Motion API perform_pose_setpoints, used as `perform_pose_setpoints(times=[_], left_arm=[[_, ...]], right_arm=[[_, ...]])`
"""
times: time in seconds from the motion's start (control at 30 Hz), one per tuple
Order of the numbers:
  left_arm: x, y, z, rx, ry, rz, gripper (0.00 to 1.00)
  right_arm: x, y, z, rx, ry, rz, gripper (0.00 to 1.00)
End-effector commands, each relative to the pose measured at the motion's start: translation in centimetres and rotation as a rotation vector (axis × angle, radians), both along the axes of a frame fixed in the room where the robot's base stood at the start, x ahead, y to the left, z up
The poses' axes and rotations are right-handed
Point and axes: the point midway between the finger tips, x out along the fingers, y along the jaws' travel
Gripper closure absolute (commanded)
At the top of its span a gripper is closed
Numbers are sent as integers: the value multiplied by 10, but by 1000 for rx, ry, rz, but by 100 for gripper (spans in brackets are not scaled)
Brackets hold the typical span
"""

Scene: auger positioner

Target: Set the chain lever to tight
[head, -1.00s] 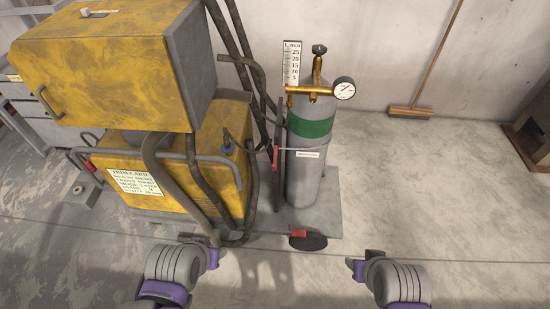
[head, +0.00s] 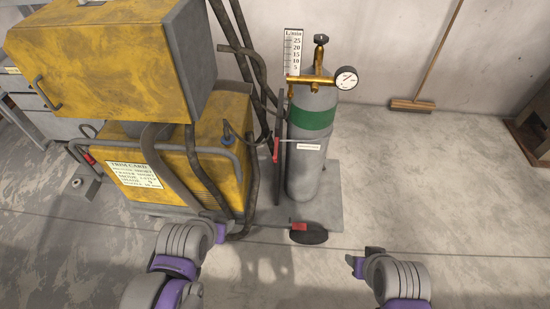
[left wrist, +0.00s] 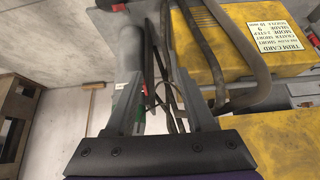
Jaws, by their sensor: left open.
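The red chain lever (head: 276,150) stands upright on the dark post at the left side of the grey gas cylinder (head: 305,178) with a green band. A thin chain with a white tag (head: 308,147) runs across the cylinder at its height. My left gripper (head: 222,229) is low in front of the yellow machine, below and left of the lever, and touches nothing that I can make out. In the left wrist view its two fingers (left wrist: 160,88) are spread and empty, with a small red bit, cylinder and hoses beyond. My right gripper (head: 356,266) is low at the right, its jaws unclear.
The yellow welding machine (head: 205,155) and its dark hoses (head: 253,180) stand close left of the post. A regulator with a gauge (head: 346,78) tops the cylinder. A wheel with a red tab (head: 308,233) sits at the cart's front.

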Motion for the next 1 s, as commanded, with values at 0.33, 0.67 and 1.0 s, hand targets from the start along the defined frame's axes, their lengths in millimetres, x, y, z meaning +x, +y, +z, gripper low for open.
perform_pose_setpoints(times=[0.33, 0.67, 1.0], left_arm=[[148, -31, -55, -4, -379, -73, 46], [238, -68, -130, -15, -741, -123, 46], [257, -89, -182, -28, -965, -143, 46]], right_arm=[[-12, 0, -63, 0, 24, 0, 50], [-14, 0, -111, 0, 39, 0, 50], [-14, 0, -138, 0, 48, 0, 50]])
